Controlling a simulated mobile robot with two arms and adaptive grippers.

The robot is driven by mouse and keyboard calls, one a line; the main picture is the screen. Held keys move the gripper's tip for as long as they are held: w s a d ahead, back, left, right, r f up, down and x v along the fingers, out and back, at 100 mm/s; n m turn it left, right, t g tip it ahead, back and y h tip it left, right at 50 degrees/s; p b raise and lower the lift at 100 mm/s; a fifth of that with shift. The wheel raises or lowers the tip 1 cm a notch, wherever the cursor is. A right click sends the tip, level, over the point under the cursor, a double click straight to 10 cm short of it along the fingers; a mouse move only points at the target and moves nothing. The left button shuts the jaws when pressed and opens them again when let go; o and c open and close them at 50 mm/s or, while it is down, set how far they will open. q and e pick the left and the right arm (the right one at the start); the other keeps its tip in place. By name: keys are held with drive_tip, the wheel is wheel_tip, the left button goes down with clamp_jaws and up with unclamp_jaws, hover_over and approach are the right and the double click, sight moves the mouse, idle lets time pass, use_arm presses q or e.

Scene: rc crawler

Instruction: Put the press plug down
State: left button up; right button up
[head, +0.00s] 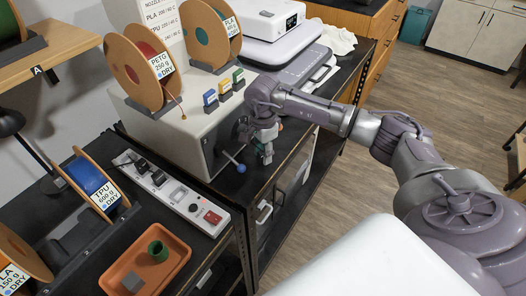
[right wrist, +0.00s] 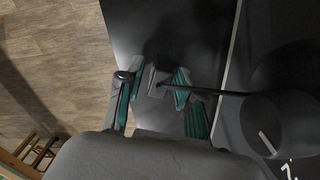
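My right gripper (head: 265,152) points down beside the right side of the pale machine box, above the black bench top. It also shows in the right wrist view (right wrist: 154,84), with teal pads on its fingers. A small grey piece, which I take for the press plug (right wrist: 158,82), sits between the fingers, and they look shut on it. The piece is mostly hidden in the head view. The black surface lies below it, and I cannot tell the height of the gap. My left gripper is not in view.
A blue-knobbed lever (head: 240,167) sticks out of the machine box (head: 185,135) close to my right gripper. An orange tray (head: 180,262) holds a green ring (head: 158,251) and a grey block (head: 132,282). A switch strip (head: 172,192) and filament spools (head: 92,182) stand left.

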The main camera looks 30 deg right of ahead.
sight(263, 151)
drive_tip(key=shift+r, duration=0.2)
wheel_tip(263, 151, up, 12)
drive_tip(key=b, duration=0.3)
idle(0.3)
idle(0.4)
